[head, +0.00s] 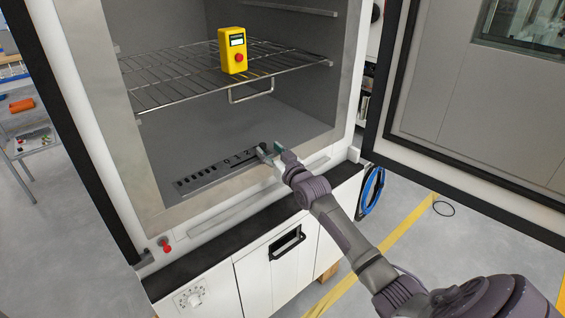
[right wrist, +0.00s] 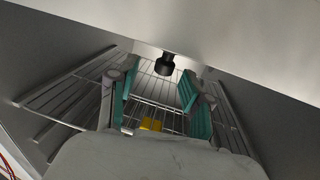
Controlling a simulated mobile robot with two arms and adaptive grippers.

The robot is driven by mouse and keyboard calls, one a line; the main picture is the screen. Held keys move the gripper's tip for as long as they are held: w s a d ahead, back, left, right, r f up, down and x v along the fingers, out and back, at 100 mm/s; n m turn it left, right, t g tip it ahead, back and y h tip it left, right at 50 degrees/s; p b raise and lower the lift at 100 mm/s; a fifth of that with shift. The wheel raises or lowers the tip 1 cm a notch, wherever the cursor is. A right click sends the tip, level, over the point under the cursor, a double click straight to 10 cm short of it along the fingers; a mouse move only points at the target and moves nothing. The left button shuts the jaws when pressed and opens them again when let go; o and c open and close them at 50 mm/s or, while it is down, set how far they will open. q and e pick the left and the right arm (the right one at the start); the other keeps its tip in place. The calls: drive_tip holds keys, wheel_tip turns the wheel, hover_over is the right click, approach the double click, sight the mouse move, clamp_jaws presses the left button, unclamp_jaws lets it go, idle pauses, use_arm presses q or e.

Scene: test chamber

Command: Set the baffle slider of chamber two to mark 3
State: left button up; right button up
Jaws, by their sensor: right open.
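The baffle slider's dark plate (head: 205,177) lies on the floor of the open chamber, near its front edge. It has a row of slots, and the figures 0, 1 and 2 show on it. My right gripper (head: 270,151) is at the plate's right end, just past the 2, and covers what lies there. In the right wrist view its teal fingers (right wrist: 158,78) are apart, with a black knob (right wrist: 166,64) showing between their tips; I see no grip on it. The mark at which the knob stands is hidden. My left gripper is not in view.
A wire rack (head: 185,78) spans the chamber above the slider, with a yellow box with a red button (head: 232,52) on it. The chamber door (head: 480,110) stands open at the right. A blue coil (head: 371,190) hangs beside the cabinet.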

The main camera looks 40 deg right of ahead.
drive_tip(key=s, duration=0.9)
drive_tip(key=shift+s+a, duration=0.15)
drive_tip(key=shift+a, duration=0.15)
drive_tip(key=s+a+f+g, duration=0.1)
drive_tip(key=s+f+g, duration=0.1)
drive_tip(key=f, duration=0.9)
drive_tip(key=s+a+f+g, duration=0.1)
drive_tip(key=s+f+g, duration=0.15)
drive_tip(key=f, duration=0.95)
drive_tip(key=s+a+f+g, duration=0.2)
drive_tip(key=s+f, duration=0.3)
drive_tip(key=f, duration=0.3)
drive_tip(key=s+a+f+g, duration=0.2)
drive_tip(key=s+f, duration=0.3)
drive_tip(key=f, duration=0.3)
drive_tip(key=s+a+f+n+g, duration=0.1)
drive_tip(key=s+a+f, duration=0.3)
drive_tip(key=s, duration=0.8)
drive_tip(key=s+a+f+n+g+y, duration=0.1)
drive_tip(key=s+a+f+g, duration=0.3)
drive_tip(key=s+f, duration=0.5)
drive_tip(key=s+a+f+n+g+p, duration=0.1)
drive_tip(key=s+a+f+g, duration=0.2)
drive_tip(key=s+f, duration=0.4)
drive_tip(key=s+a, duration=0.1)
drive_tip(key=s, duration=0.7)
drive_tip(key=shift+s+y, duration=0.3)
drive_tip(key=shift+s, duration=0.05)
